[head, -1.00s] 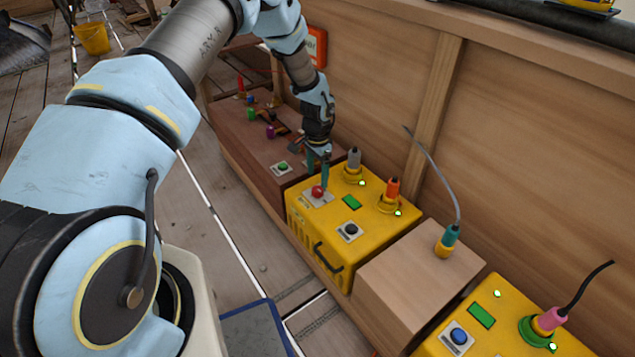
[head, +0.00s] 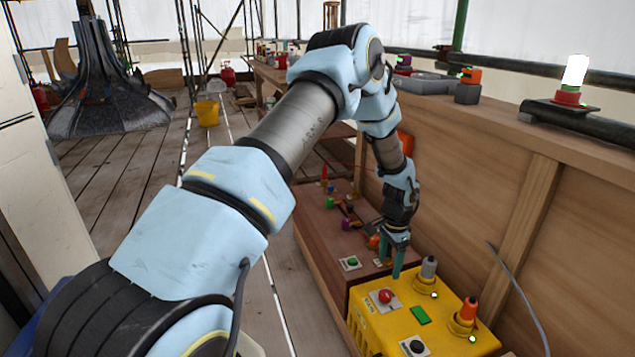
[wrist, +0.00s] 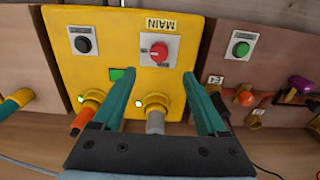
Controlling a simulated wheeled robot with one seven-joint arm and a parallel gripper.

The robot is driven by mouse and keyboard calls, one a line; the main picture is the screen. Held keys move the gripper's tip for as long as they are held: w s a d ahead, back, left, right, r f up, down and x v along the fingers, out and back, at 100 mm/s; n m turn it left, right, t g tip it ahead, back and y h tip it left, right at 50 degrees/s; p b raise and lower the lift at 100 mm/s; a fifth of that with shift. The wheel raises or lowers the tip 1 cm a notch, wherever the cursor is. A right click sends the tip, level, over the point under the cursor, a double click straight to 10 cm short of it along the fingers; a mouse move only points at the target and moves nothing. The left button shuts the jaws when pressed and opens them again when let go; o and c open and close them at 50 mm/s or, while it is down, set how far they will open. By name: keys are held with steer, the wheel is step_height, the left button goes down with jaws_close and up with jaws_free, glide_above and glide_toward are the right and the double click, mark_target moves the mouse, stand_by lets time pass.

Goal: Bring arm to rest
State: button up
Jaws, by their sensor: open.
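My gripper (head: 397,262) is open and empty, pointing down above the back edge of the yellow box (head: 382,335). In the wrist view its two teal fingers (wrist: 164,85) are spread apart, with the yellow box marked MAIN (wrist: 70,22) beneath them. A red knob (head: 386,296) on the box is clear of the fingers. A grey plug (head: 428,268) and an orange plug (head: 468,308) stand in yellow sockets on the box, close to the gripper's right. Two small green lights glow beside the plugs.
A brown box (head: 330,225) with a green button (head: 351,263) and several coloured parts stands behind the yellow box. A wooden wall (head: 470,165) runs along the right. A lit lamp (head: 574,72) sits at upper right. A yellow bucket (head: 207,112) stands on the plank floor, mostly open at left.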

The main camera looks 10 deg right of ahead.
steer(key=a+r+n, duration=0.7)
steer(key=a+r, duration=1)
steer(key=a, duration=0.4)
steer(key=s+a+r+n+t, duration=0.1)
steer(key=s+a+r+n, duration=0.3)
steer(key=s+a, duration=0.3)
steer(key=s+a+r+n+t, duration=0.1)
steer(key=s+a+r+n, duration=0.3)
steer(key=a, duration=0.5)
step_height(320, 180, up, 23)
steer(key=p, duration=2.4)
steer(key=shift+d, duration=0.3)
steer(key=shift+r, duration=0.1)
